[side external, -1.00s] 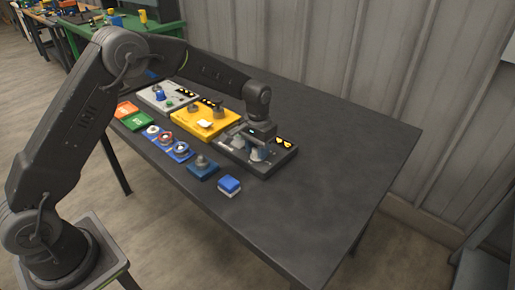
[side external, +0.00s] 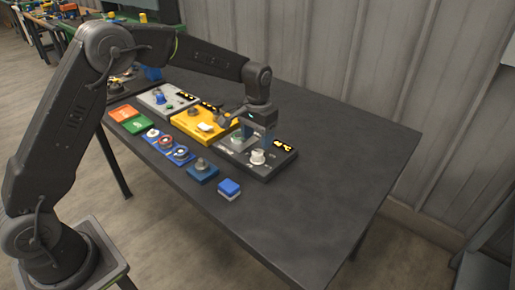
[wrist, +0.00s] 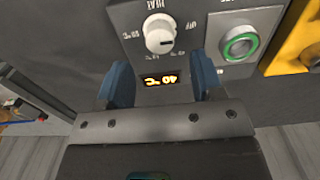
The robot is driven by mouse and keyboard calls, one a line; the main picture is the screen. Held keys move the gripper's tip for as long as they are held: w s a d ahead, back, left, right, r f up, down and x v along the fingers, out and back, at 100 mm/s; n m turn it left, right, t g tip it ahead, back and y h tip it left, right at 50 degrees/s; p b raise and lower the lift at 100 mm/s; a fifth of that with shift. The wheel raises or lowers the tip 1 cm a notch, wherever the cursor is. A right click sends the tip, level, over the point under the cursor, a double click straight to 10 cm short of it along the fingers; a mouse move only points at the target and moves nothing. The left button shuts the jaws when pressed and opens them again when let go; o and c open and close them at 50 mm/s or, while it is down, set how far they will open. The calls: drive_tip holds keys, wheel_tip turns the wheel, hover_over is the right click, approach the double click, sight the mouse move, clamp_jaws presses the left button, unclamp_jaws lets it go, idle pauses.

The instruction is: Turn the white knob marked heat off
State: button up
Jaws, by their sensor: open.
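The white knob (wrist: 160,35) sits on a grey and black panel (wrist: 205,15) marked HEAT, with OFF printed to the knob's right in the wrist view. The lit display (wrist: 160,79) reads about 40 °C, upside down. In the side view the knob (side external: 257,157) stands uncovered on its panel (side external: 278,167). My gripper (wrist: 160,65) is open and empty; its blue fingers straddle the display side of the knob in the picture. In the side view my gripper (side external: 258,132) hangs above and behind the knob, apart from it.
A green-ringed button (wrist: 238,46) is beside the knob. A yellow panel (side external: 203,125) and a grey panel (side external: 165,100) stand to the left. The table's right side is clear.

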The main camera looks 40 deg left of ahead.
sight(257, 152)
wheel_tip(257, 152, up, 8)
idle(0.5)
drive_tip(key=s+r+t, duration=0.3)
drive_tip(key=s+r, duration=0.7)
drive_tip(key=s, duration=0.4)
drive_tip(key=s+a+f+t, duration=0.1)
drive_tip(key=s+f+t, duration=0.1)
drive_tip(key=s, duration=1.5)
drive_tip(key=shift+f+t, duration=0.3)
drive_tip(key=shift+f, duration=0.55)
